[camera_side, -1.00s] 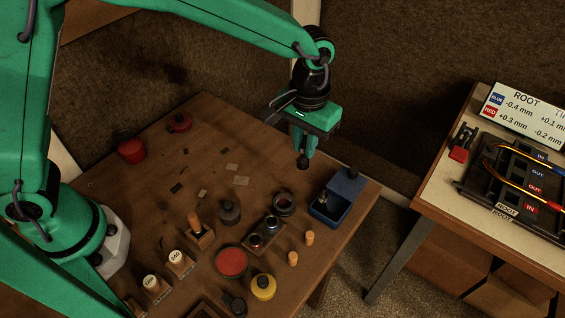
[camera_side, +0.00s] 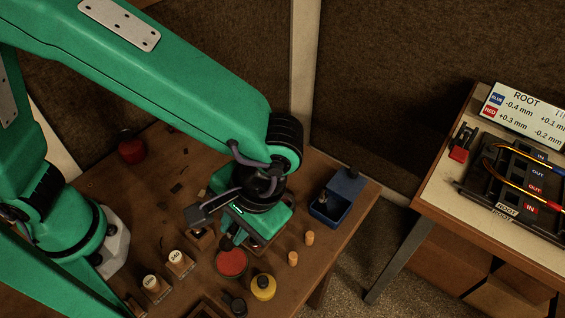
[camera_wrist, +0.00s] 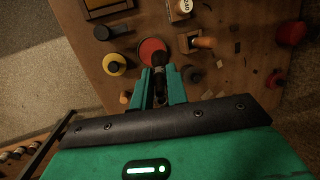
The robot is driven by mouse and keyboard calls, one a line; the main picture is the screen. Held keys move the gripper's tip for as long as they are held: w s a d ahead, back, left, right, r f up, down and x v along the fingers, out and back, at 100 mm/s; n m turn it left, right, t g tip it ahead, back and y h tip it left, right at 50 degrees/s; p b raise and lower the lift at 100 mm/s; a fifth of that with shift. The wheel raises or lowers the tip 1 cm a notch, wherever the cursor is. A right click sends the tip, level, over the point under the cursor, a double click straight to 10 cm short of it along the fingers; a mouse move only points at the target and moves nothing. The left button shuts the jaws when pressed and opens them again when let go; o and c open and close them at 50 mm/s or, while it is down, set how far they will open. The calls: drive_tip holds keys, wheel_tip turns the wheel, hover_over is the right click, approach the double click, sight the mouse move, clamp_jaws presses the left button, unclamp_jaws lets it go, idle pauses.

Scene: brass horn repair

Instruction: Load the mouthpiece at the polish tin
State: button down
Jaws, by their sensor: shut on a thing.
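My gripper (camera_side: 230,236) is low over the bench, and its fingers show in the wrist view (camera_wrist: 160,88). It is shut on a small dark piece (camera_wrist: 160,58). Its shape is mostly hidden, so I cannot tell if it is the mouthpiece. A round tin with a red top (camera_side: 231,263) lies just below and in front of the gripper. In the wrist view the held piece overlaps the near edge of the red top (camera_wrist: 151,46); I cannot tell if they touch.
The blue box (camera_side: 333,211) stands at the bench's right edge. A yellow-topped container (camera_side: 263,288), two wooden pegs (camera_side: 309,238) and numbered wooden blocks (camera_side: 179,263) are close around the gripper. A red pot (camera_side: 131,148) stands at the back left. A side table (camera_side: 433,190) holds a fixture.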

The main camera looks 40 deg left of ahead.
drive_tip(key=shift+s+f, duration=0.1)
drive_tip(key=shift+f, duration=0.05)
drive_tip(key=shift+f, duration=2.9)
drive_tip(key=shift+f, duration=0.7)
idle(1.0)
drive_tip(key=shift+r, duration=3.6)
drive_tip(key=w+a+r+n+g+h, duration=0.1)
drive_tip(key=w+a+r+n, duration=0.3)
drive_tip(key=w, duration=0.5)
drive_tip(key=w+a+r+n+h, duration=0.1)
drive_tip(key=w+a+n, duration=0.1)
drive_tip(key=w+a, duration=0.45)
drive_tip(key=w+a+r+n, duration=0.2)
drive_tip(key=w+a, duration=0.3)
drive_tip(key=a, duration=0.3)
drive_tip(key=w+a+r+n+h, duration=0.1)
drive_tip(key=w+a+r+n, duration=0.1)
drive_tip(key=w+a, duration=0.4)
drive_tip(key=a+r, duration=0.1)
drive_tip(key=a, duration=0.1)
drive_tip(key=shift+a+r+n+g, duration=0.25)
drive_tip(key=shift+a+n+g, duration=0.05)
drive_tip(key=shift+a+g, duration=0.1)
